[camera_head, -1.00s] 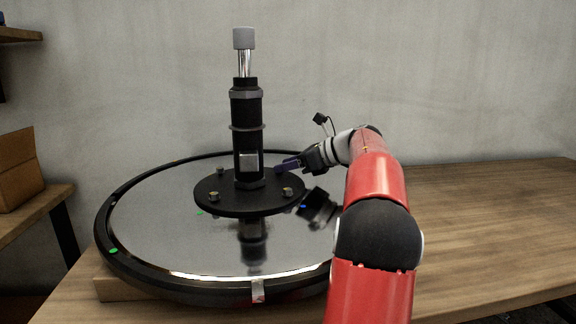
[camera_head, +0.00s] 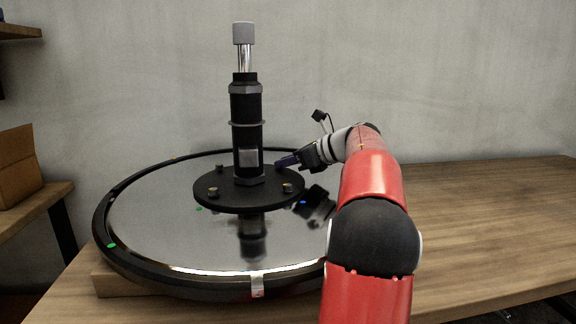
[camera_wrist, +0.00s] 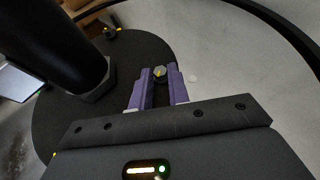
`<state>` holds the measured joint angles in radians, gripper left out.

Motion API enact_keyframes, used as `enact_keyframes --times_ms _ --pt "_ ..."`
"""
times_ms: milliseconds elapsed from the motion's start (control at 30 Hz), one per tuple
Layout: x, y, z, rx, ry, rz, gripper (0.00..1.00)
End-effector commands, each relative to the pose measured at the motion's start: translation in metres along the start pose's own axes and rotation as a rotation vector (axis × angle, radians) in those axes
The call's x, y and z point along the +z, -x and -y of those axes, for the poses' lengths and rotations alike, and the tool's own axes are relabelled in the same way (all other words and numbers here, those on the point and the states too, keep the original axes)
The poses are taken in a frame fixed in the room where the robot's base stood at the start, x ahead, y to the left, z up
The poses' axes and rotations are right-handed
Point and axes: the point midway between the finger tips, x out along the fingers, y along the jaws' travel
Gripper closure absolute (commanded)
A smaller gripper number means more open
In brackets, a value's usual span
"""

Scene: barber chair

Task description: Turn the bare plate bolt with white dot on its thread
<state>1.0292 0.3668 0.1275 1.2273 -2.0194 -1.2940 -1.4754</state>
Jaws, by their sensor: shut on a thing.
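The black round plate (camera_head: 240,203) stands at the foot of a black column and carries several hex bolts near its rim. My gripper (camera_head: 281,161) is at the plate's back right edge. In the wrist view, its purple fingers (camera_wrist: 158,82) are shut on a grey hex bolt (camera_wrist: 159,72) with a yellow mark on its head. In the head view my fingers hide this bolt. I cannot see its thread.
The black column (camera_head: 246,110) rises close to the left of my gripper. Other bolts stand at the plate's front left (camera_head: 213,191), front right (camera_head: 287,187) and back left (camera_head: 219,168). Green (camera_head: 198,208) and blue (camera_head: 302,202) dots mark the shiny disc. The wooden bench (camera_head: 480,220) is clear at right.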

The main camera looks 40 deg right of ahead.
Motion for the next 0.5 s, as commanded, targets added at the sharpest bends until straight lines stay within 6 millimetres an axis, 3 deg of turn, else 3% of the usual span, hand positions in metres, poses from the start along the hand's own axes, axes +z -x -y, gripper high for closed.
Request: enact_keyframes --times_ms 500 --pt "0.004 -0.002 -0.014 -0.388 -0.159 0.001 1.00"
